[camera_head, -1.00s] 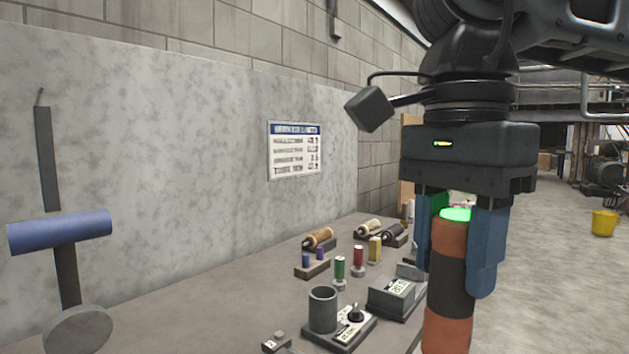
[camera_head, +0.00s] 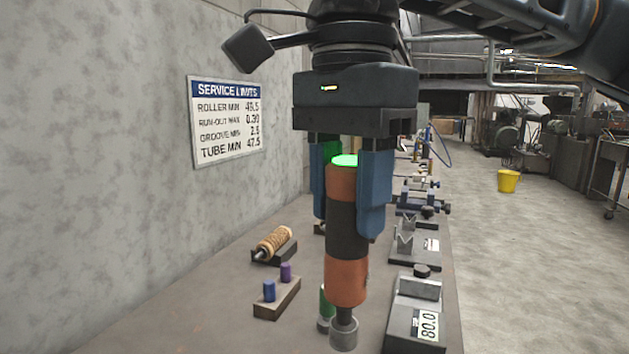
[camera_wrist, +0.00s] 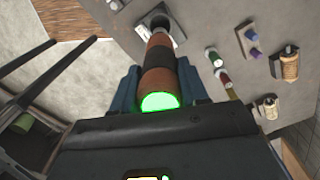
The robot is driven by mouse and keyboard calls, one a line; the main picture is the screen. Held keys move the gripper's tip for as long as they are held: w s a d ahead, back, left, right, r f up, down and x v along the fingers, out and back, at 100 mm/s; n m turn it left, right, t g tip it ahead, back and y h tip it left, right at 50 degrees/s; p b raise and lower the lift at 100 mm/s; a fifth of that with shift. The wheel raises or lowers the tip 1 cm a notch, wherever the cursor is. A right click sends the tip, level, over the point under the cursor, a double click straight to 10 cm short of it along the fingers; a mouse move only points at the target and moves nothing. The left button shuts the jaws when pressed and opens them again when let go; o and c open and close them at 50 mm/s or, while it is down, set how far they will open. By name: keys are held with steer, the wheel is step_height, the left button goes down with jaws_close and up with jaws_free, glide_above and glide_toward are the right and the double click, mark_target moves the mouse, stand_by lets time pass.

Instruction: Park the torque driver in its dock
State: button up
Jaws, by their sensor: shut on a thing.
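The torque driver (camera_head: 346,233) has an orange and black banded body with a glowing green top. It hangs upright in my gripper (camera_head: 347,207), clasped between the two blue fingers above the bench. In the wrist view the driver (camera_wrist: 160,70) runs away from the fingers. A grey cylinder (camera_head: 344,333) shows at the foot of its dark shaft; I cannot tell whether it belongs to the driver. The dock is not clearly seen in the head view. A dark block with a pale label (camera_wrist: 177,30) lies behind the driver's far end in the wrist view; I cannot tell whether it is the dock.
A green pin (camera_head: 325,303) stands close behind the driver. A block with blue and purple pins (camera_head: 277,298) and a wound roller (camera_head: 273,243) lie to the left. A block marked 80.0 (camera_head: 416,318) and V-blocks (camera_head: 414,243) line the right edge. A wall stands left.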

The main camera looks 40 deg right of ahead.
mark_target(344, 301)
steer(key=shift+f+b, duration=1.7)
steer(key=shift+f, duration=1.1)
steer(key=shift+f+b, duration=0.3)
steer(key=shift+b, duration=0.55)
steer(key=shift+f+b, duration=2.2)
steer(key=shift+f, duration=0.2)
stand_by(2.0)
